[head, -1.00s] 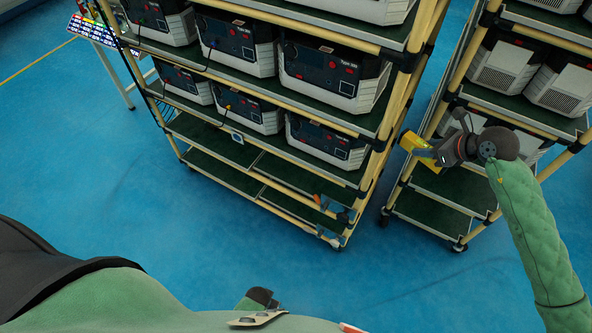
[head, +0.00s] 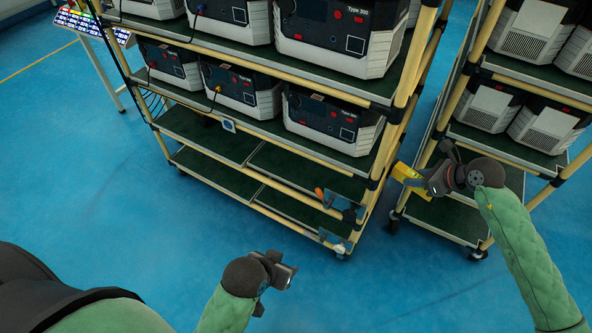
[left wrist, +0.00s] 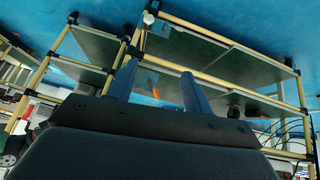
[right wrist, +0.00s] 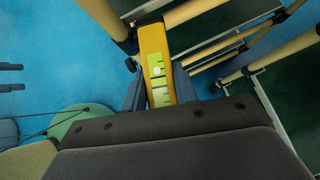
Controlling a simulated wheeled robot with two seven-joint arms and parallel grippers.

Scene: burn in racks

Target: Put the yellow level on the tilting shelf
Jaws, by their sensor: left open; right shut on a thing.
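The yellow level (head: 408,177) is in my right gripper (head: 424,183), held in the air beside the right post of the middle rack. In the right wrist view the level (right wrist: 155,62) sticks out between the fingers, its green vial window showing. My left gripper (head: 284,284) is open and empty, over the blue floor in front of the rack. In the left wrist view its two fingers (left wrist: 158,85) are apart with nothing between them. The rack's lower green shelves (head: 290,168) look empty in the middle; I cannot tell which one is the tilting shelf.
The middle rack holds several black-and-white boxes (head: 330,120) on its upper shelves. A second rack (head: 440,215) with more boxes stands to the right, across a narrow gap. Small tools, one orange-handled (head: 320,193), hang at the middle rack's lower right corner. Blue floor in front is clear.

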